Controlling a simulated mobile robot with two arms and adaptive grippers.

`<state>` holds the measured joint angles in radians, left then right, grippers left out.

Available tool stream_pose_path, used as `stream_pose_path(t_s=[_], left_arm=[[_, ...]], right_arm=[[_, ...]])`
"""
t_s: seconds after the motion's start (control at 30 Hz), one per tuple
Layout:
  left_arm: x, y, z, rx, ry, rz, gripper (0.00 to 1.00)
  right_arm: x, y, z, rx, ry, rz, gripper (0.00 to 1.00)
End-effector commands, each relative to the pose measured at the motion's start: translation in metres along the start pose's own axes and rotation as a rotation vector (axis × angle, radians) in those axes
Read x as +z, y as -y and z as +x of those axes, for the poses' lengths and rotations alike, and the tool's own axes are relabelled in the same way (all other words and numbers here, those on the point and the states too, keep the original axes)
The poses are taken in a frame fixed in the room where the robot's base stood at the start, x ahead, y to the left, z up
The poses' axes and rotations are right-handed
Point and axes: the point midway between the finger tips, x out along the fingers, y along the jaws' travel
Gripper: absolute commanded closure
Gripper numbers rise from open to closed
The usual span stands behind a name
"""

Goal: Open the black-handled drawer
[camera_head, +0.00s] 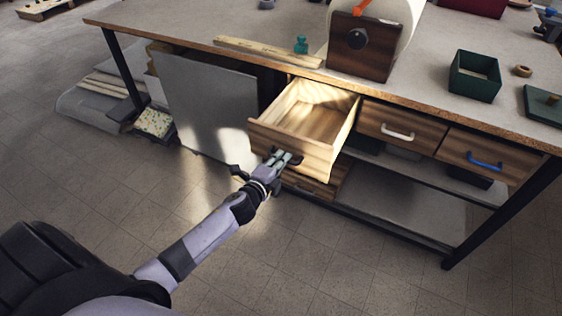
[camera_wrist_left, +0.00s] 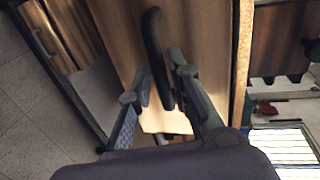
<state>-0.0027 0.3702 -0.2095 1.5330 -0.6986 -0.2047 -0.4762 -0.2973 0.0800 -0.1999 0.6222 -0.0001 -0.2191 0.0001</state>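The black-handled drawer (camera_head: 318,113) stands pulled well out of the workbench in the head view, and its wooden inside looks empty. My left gripper (camera_head: 278,160) is at its front panel. In the left wrist view the black handle (camera_wrist_left: 153,45) runs between the two fingers of my left gripper (camera_wrist_left: 160,80), one on each side. The fingers look closed around the handle's lower end. In the head view the gripper hides part of the handle. My right gripper is in neither view.
Beside it are a drawer with a white handle (camera_head: 397,133) and one with a blue handle (camera_head: 484,161), both shut. A lower drawer (camera_head: 308,185) sits beneath. A grey panel (camera_head: 208,105) stands left of the open drawer. The floor in front is clear.

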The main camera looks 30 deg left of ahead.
Motion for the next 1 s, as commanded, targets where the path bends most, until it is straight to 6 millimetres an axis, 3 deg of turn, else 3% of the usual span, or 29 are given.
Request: stream_pose_path(t_s=[0.17, 0.53, 1.0], left_arm=[[0.000, 0.000, 0.000, 0.000, 0.000, 0.000, 0.69], [0.000, -0.001, -0.007, 0.001, 0.000, 0.001, 0.69], [0.000, -0.001, -0.097, 0.002, 0.000, 0.000, 0.69]], right_arm=[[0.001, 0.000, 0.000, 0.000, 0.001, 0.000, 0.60], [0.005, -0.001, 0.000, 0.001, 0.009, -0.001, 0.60], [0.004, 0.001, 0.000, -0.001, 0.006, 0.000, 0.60]])
